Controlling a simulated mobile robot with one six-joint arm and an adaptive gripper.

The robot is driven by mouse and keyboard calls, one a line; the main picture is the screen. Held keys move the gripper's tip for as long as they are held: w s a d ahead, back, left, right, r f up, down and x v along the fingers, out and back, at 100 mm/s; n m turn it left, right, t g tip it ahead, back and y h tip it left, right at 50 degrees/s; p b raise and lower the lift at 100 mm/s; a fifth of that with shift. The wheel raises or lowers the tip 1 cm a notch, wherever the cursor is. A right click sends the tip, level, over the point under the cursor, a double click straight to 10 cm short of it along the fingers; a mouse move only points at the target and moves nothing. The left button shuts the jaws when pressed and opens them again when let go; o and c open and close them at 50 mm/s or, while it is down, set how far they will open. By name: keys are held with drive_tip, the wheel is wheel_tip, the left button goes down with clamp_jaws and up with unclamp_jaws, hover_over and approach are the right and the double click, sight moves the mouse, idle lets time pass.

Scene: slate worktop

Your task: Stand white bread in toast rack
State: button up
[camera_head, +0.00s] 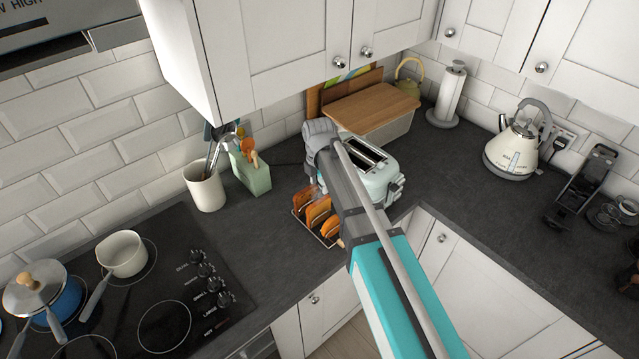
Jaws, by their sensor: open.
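The toast rack (299,216) is a low wire frame on the dark worktop, left of my arm and in front of the toaster. Several orange-brown slices (317,211) stand in it side by side. I cannot tell whether one of them is the white bread, and no separate pale slice shows. My arm reaches up from the bottom right past the rack and bends at a grey joint above it. My gripper does not show; the arm hides what is behind it, including part of the rack's right side.
A pale green two-slot toaster (372,170) stands just behind my arm. A wooden-lidded bread bin (392,127) is behind it. A utensil crock (205,187) and a green holder (252,173) stand left. The hob (165,325) is front left. Worktop right of the toaster is clear up to the kettle (513,150).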

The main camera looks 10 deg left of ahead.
drive_tip(key=shift+r+p, duration=0.3)
drive_tip(key=shift+r, duration=0.25)
drive_tip(key=shift+r, duration=0.1)
wheel_tip(320, 180, up, 5)
drive_tip(key=p, duration=0.5)
idle(1.3)
drive_tip(key=s+d+f+m+b, duration=0.4)
drive_tip(key=d+m, duration=0.5)
drive_tip(key=d, duration=0.1)
drive_tip(key=s+d+f+m+b, duration=0.4)
drive_tip(key=d+m, duration=0.6)
drive_tip(key=d, duration=0.1)
drive_tip(key=s+d+f+m+b, duration=0.4)
drive_tip(key=d+f+m, duration=0.1)
drive_tip(key=d+m, duration=0.4)
drive_tip(key=shift+s+d+m+b, duration=0.15)
drive_tip(key=shift+d+m+b, duration=0.2)
drive_tip(key=shift+d, duration=0.7)
